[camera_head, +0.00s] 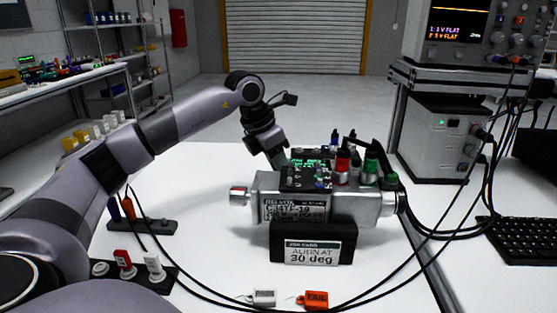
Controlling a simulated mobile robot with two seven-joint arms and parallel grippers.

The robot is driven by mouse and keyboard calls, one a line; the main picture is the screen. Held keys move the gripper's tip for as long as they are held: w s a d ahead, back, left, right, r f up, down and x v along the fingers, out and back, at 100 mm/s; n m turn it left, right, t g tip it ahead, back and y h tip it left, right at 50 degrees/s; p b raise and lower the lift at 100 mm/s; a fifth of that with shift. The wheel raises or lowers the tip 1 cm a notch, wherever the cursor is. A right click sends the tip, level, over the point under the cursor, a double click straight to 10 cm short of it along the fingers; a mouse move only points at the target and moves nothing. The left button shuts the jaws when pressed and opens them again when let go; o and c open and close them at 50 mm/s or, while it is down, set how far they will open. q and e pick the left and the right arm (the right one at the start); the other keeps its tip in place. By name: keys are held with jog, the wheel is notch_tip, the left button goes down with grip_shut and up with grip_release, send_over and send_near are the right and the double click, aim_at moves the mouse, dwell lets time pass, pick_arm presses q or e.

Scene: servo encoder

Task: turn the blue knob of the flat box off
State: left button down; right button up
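My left gripper (279,162) points down at the left end of the dark box, left of the blue part. Its fingers are small and partly hidden. My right gripper is not in view.
Red (343,160) and green (371,162) posts rise from the servo, with black cables curving right and forward. A black sign (312,242) stands in front. PASS (263,297) and FAIL (315,299) tags lie at the front edge. A probe holder (150,227) and switch block (128,272) sit left.

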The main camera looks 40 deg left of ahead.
pick_arm(q)
jog(key=n, duration=0.1)
jog(key=n+y+p, duration=0.1)
jog(key=n, duration=0.1)
jog(key=shift+d+r+n, duration=0.15)
jog(key=shift+d+n, duration=0.05)
jog(key=shift+n, duration=0.1)
jog(key=shift+n+y+p, duration=0.35)
jog(key=shift+n+y, duration=0.25)
jog(key=shift+n, duration=0.3)
jog(key=shift+d+n+y, duration=0.15)
jog(key=shift+n+y, duration=0.25)
jog(key=shift+n, duration=0.7)
jog(key=shift+w+n+p, duration=0.1)
jog(key=shift+n+p, duration=0.25)
jog(key=shift+n, duration=0.45)
jog(key=shift+y, duration=0.3)
jog(key=c, duration=0.9)
grip_release()
jog(key=v, duration=0.7)
